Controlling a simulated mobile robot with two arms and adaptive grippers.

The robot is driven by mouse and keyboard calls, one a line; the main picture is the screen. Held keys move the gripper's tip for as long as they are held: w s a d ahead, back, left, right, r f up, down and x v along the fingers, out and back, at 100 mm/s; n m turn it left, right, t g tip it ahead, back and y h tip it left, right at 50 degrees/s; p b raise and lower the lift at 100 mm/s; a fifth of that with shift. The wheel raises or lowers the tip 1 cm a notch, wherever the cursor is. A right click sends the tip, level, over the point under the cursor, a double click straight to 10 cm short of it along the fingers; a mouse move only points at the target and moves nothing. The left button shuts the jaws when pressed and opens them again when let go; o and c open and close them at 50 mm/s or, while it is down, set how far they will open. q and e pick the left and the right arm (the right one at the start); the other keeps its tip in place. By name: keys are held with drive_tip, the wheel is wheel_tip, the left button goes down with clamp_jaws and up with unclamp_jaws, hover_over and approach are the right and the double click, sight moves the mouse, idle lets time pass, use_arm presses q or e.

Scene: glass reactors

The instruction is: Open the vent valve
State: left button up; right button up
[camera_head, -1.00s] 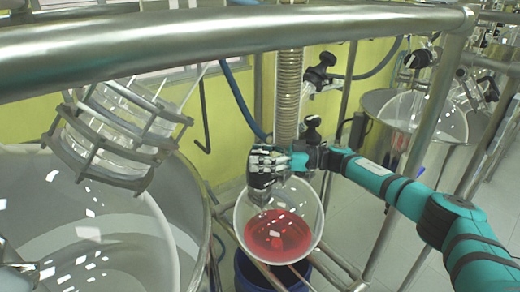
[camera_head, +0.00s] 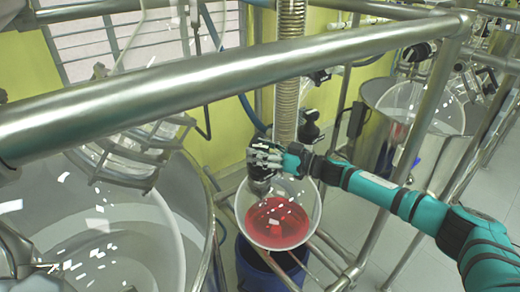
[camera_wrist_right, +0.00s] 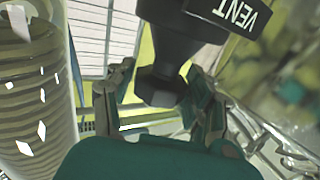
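The vent valve (camera_wrist_right: 165,60) shows in the right wrist view as a black knob with a wider cap marked "VENT" in white. My right gripper (camera_wrist_right: 160,95) is open there, with one finger on each side of the lower end of the knob. The fingers are very near it, and I cannot tell if either touches. In the head view my right gripper (camera_head: 262,172) is above the glass vessel (camera_head: 297,243) with red liquid. It hides the vent valve there. My left gripper is not in view.
A thick metal rail (camera_head: 230,75) crosses in front. A ribbed hose (camera_head: 290,60) rises behind my right gripper, with a black knob (camera_head: 311,130) beside it. A large steel vessel (camera_head: 190,180) stands at left and another reactor (camera_head: 455,150) at right.

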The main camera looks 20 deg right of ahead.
drive_tip(key=c, duration=0.7)
drive_tip(key=shift+o, duration=0.2)
drive_tip(key=shift+w+n+g+y+b, duration=0.1)
drive_tip(key=shift+n+g+y+b, duration=0.4)
drive_tip(key=shift+n+g+y, duration=0.4)
drive_tip(key=n+g+y+b, duration=0.1)
drive_tip(key=g+b, duration=0.1)
drive_tip(key=n+g+y+b, duration=0.1)
drive_tip(key=g+b, duration=0.1)
drive_tip(key=b, duration=0.1)
drive_tip(key=shift+f+n, duration=0.15)
drive_tip(key=shift+n, duration=0.25)
drive_tip(key=shift+r+n+g+b, duration=0.2)
drive_tip(key=shift+n+g+b, duration=0.2)
drive_tip(key=shift+g+b, duration=0.45)
drive_tip(key=o, duration=1)
drive_tip(key=shift+c, duration=0.2)
drive_tip(key=shift+d, duration=0.1)
